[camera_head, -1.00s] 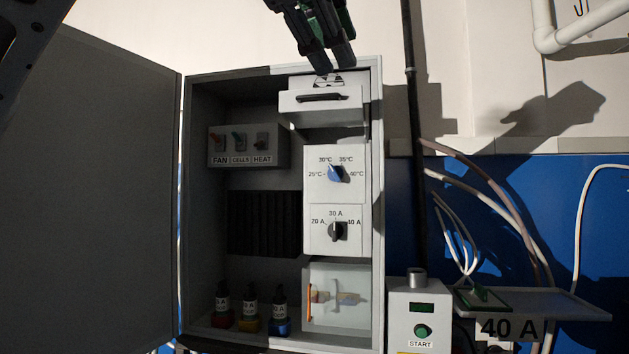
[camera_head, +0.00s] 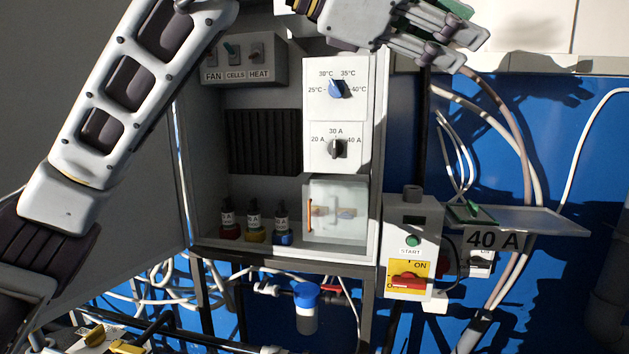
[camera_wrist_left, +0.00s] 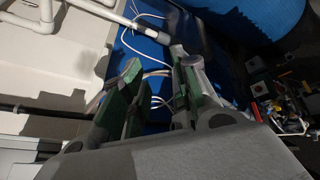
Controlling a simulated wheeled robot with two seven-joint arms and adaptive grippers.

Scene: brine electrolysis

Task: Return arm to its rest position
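My left arm reaches in from the left across the upper part of the head view, in front of the open cabinet (camera_head: 376,200). Its gripper (camera_head: 468,50) is at the top, right of the cabinet's upper edge, with the fingers pointing right. In the left wrist view the gripper (camera_wrist_left: 158,88) has its green-padded fingers apart, with blue wall and pale tubes showing between them. It holds nothing. My right gripper is in neither view.
The cabinet holds a switch panel (camera_head: 240,62), a blue temperature knob (camera_head: 337,89), a current knob (camera_head: 336,149) and several small bottles. Right of it are a START box (camera_head: 412,215) with a red switch (camera_head: 408,281) and a shelf (camera_head: 545,222) marked 40 A. Tubes hang behind.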

